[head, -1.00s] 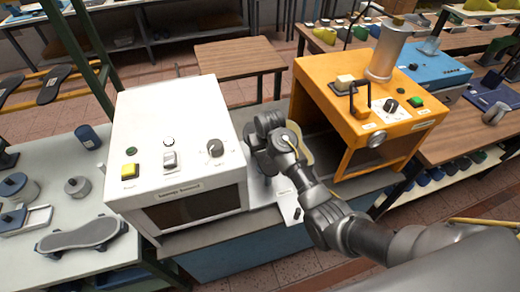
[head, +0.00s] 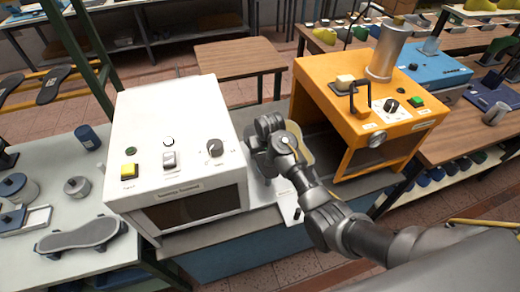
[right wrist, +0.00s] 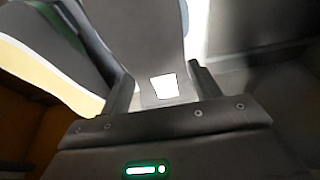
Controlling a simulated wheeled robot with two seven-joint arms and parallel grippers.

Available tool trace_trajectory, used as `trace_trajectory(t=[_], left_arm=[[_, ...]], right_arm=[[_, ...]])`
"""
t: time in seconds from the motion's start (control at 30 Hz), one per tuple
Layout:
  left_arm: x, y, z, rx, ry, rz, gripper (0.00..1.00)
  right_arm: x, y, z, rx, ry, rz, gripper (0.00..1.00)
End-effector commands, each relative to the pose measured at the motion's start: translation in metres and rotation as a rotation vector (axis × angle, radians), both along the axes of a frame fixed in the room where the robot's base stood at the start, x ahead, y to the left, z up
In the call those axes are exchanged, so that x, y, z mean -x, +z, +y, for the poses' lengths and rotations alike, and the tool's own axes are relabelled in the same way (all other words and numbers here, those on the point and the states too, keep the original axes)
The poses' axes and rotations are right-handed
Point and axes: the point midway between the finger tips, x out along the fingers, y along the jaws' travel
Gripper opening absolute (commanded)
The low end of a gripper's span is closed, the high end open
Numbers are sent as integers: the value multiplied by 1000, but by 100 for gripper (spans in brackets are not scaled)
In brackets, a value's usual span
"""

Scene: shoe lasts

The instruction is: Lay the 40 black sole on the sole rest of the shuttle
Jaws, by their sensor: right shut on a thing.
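My right gripper (head: 264,160) is between the white machine and the orange machine, above a pale plate (head: 288,203). In the right wrist view, the right gripper (right wrist: 163,88) is shut on a dark sole (right wrist: 147,40) with a white label between the fingers. In the head view the arm and hand mostly hide this sole. I cannot read its size or tell whether it touches what lies below. A tan, rounded piece (head: 306,156) shows behind the hand; the shuttle and its sole rest cannot be made out clearly. My left gripper is out of view.
The white machine (head: 170,125) stands close on the left, the orange machine (head: 335,90) on the right. Dark soles (head: 52,84) lie on yellow rails at far left. A brown table (head: 238,56) stands behind.

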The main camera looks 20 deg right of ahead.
Motion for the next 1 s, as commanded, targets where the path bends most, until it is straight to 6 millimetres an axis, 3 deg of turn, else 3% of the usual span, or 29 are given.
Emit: trace_trajectory(t=[0.13, 0.17, 0.33, 0.53, 0.63, 0.87, 1.0], left_arm=[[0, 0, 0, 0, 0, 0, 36], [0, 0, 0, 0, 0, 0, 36], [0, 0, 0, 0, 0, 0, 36], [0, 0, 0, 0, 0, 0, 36], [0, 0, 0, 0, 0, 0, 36], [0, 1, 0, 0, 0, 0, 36], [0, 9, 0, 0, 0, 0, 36]], right_arm=[[0, 0, 0, 0, 0, 0, 43], [0, 0, 0, 0, 0, 0, 66], [0, 0, 0, 0, 0, 0, 88], [0, 0, 0, 0, 0, 1, 89], [0, 0, 0, 0, 0, 1, 100], [0, 1, 0, 0, 0, 0, 100], [0, 12, 0, 0, 0, 0, 100]])
